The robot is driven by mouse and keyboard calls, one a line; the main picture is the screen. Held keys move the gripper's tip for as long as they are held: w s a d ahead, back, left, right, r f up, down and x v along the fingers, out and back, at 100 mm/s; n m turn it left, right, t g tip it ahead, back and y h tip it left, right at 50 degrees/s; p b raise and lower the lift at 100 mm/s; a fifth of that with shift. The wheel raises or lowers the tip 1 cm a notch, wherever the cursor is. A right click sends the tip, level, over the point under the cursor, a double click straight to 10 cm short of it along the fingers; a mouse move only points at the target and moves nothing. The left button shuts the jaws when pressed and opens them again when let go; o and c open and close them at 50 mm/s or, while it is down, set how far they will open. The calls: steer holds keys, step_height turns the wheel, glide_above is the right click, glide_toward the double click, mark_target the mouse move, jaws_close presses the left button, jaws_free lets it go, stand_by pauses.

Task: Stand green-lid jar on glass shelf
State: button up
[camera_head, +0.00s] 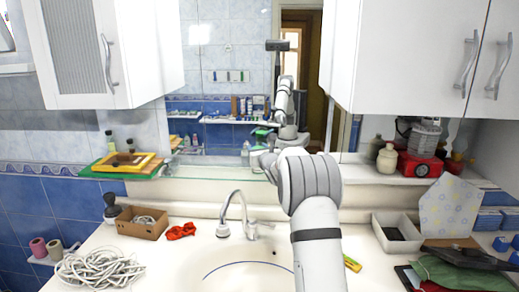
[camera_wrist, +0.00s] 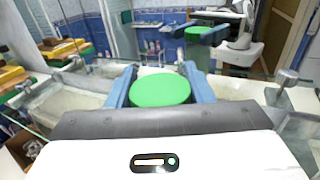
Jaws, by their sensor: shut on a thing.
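My gripper (camera_wrist: 160,78) is shut on the green-lid jar, with one blue-grey finger on each side of it. In the wrist view the round green lid (camera_wrist: 160,91) faces the camera and hides most of the jar's body. In the head view my gripper (camera_head: 262,156) is at the glass shelf (camera_head: 212,160), below the mirror, and my arm hides part of it. The shelf also shows in the wrist view (camera_wrist: 238,90). I cannot tell whether the jar's base touches the shelf. The mirror repeats the jar and my arm.
A yellow frame (camera_head: 123,162) and other items lie at the shelf's left end. The tap (camera_head: 236,214) rises below the shelf. White cabinets (camera_head: 105,50) flank the mirror. The shelf's left-middle part looks clear.

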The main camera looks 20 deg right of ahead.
steer(key=shift+f+b, duration=0.2)
steer(key=shift+b, duration=0.1)
steer(key=o, duration=1.2)
steer(key=shift+r, duration=0.1)
steer(key=shift+r+p, duration=0.15)
steer(key=shift+p, duration=0.2)
steer(key=shift+s+f+b, duration=0.2)
steer(key=shift+s+b, duration=0.1)
steer(key=s+b, duration=0.4)
steer(key=s, duration=0.7)
steer(key=shift+s+r, duration=0.15)
steer(key=shift+s, duration=0.1)
